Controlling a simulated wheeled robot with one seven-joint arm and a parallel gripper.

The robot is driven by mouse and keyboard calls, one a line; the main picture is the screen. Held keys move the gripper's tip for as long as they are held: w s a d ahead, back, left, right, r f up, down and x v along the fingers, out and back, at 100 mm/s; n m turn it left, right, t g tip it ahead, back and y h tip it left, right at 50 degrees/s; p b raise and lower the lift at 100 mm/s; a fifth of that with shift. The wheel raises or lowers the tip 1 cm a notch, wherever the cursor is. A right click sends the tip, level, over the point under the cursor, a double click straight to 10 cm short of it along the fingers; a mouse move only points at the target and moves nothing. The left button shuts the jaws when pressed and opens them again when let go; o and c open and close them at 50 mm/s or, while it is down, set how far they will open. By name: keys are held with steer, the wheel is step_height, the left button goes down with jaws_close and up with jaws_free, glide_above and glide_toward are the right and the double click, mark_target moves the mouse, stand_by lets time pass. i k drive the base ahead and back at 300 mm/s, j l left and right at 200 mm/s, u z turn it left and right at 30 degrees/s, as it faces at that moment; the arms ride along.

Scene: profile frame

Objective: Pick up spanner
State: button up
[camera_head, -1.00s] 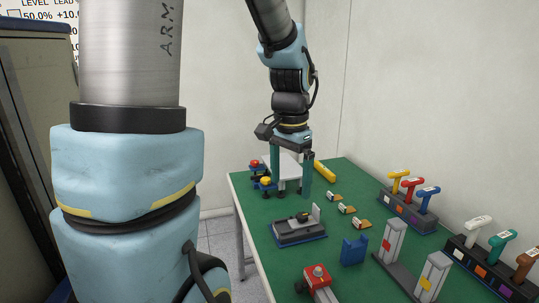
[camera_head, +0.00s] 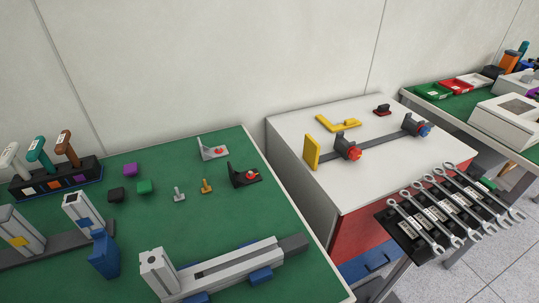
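Several silver spanners (camera_head: 432,207) lie side by side on a black rack (camera_head: 393,229) at the right. Each has a white label on its handle; the label text is too small to read. The spanners lie roughly parallel, running from upper left to lower right. My gripper and arm are out of view now, so I cannot see what state it is in.
A white-topped bench (camera_head: 290,140) with red sides carries yellow parts (camera_head: 338,122) and clamps on a rail. A green table (camera_head: 215,235) at left holds a grey profile (camera_head: 225,268) and small parts. Another green table stands at far right. Tiled floor shows at lower right.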

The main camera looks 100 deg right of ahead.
mark_target(469, 232)
steer(key=k, duration=2.7)
steer(key=j+z, duration=0.05)
steer(key=j, duration=0.1)
